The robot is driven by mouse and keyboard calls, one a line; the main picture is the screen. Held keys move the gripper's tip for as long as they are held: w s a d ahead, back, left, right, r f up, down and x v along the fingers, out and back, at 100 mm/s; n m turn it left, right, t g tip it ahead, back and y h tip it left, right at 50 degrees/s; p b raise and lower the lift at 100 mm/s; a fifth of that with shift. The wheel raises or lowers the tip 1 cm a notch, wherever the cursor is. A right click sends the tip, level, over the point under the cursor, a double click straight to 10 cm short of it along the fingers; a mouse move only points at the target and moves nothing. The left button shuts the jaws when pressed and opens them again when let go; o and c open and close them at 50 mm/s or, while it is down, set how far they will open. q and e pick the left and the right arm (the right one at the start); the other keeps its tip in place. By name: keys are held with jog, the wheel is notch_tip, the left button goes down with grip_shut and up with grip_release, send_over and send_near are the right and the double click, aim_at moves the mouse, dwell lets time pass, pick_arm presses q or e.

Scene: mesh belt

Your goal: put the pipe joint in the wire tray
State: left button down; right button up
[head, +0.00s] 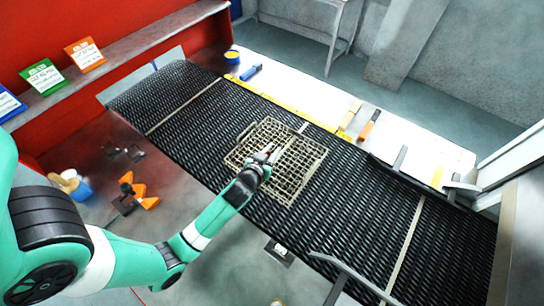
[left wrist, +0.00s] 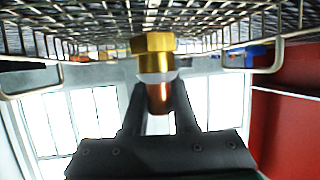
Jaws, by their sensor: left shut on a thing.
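The wire tray (head: 302,166) is a light-coloured wire grid basket lying on the black mesh belt, near the middle of the head view. My left gripper (head: 268,157) is over the tray. In the left wrist view the gripper (left wrist: 160,100) is shut on the pipe joint (left wrist: 154,48), which has a brass hex end and a copper-coloured body between the fingers. The tray's wire mesh (left wrist: 215,25) fills the top of that view, close to the joint's brass end. I cannot tell whether the joint touches the tray. My right gripper is not in view.
The black mesh belt (head: 370,215) runs diagonally and is mostly clear around the tray. A blue tool (head: 251,72) and an orange-handled tool (head: 369,125) lie on the white ledge behind. An orange and black clamp (head: 138,190) and a blue cup (head: 80,190) are left of the belt.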

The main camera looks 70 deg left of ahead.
pick_arm(q)
jog(key=shift+f+b, duration=0.3)
jog(key=shift+f, duration=1.15)
jog(key=shift+f, duration=0.2)
jog(key=c, duration=0.7)
grip_release()
